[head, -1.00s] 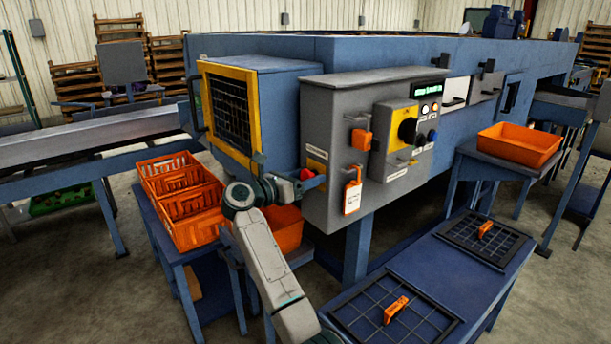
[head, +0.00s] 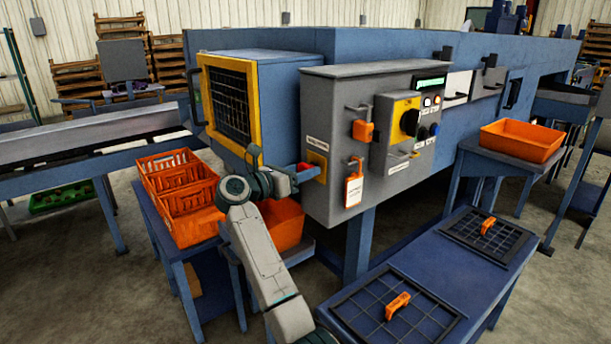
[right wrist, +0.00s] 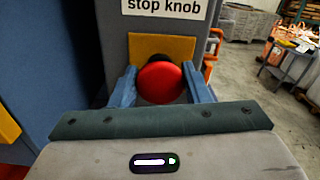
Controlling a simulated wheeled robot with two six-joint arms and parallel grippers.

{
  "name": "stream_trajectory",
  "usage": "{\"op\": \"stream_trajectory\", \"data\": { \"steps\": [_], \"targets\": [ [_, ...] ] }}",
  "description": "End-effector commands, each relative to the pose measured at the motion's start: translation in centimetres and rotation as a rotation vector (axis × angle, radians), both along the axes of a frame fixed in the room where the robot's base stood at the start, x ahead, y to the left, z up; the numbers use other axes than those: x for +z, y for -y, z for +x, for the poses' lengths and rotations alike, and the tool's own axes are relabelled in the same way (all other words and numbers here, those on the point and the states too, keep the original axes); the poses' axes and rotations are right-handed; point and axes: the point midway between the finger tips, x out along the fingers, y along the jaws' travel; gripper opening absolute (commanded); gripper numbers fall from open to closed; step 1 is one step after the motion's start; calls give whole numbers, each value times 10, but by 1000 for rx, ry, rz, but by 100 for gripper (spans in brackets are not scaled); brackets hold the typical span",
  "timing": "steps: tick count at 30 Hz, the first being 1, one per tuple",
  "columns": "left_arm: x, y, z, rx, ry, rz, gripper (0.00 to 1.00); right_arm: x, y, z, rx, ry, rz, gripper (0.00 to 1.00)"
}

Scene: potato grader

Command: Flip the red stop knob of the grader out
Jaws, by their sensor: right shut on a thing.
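The red stop knob (right wrist: 160,82) is round and sits in front of a yellow plate (right wrist: 160,47) under a "stop knob" label in the right wrist view. The blue fingers of my right gripper (right wrist: 161,86) stand on both sides of it, shut on it. In the head view the right gripper (head: 309,173) is at the lower left of the grader's grey control box (head: 330,120), with a bit of red knob (head: 303,167) showing between the fingers. My left gripper is not in view.
An orange tag (head: 353,190) and an orange padlock-like block (head: 362,131) hang on the box close right of the knob. Orange crates (head: 180,195) stand left of my arm. A blue table (head: 450,262) with two black grids is at the lower right.

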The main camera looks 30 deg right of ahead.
Motion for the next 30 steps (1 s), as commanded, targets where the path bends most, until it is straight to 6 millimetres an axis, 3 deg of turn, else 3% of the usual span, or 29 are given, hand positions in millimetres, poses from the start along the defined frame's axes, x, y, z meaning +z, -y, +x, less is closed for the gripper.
{"op": "stream_trajectory", "data": {
  "steps": [6, 7, 10, 22, 30],
  "targets": [
    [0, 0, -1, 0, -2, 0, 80, -3, -2, 0, 1, -2, 6, 2],
    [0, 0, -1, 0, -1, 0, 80, -3, -2, 0, 1, -2, 6, 45],
    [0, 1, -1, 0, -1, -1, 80, -3, -2, 0, 1, -2, 6, 64],
    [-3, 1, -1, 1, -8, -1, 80, -3, -7, 0, 1, -1, 4, 65],
    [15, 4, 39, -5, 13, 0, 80, -5, -49, -3, 5, -2, 7, 65]
  ]
}}
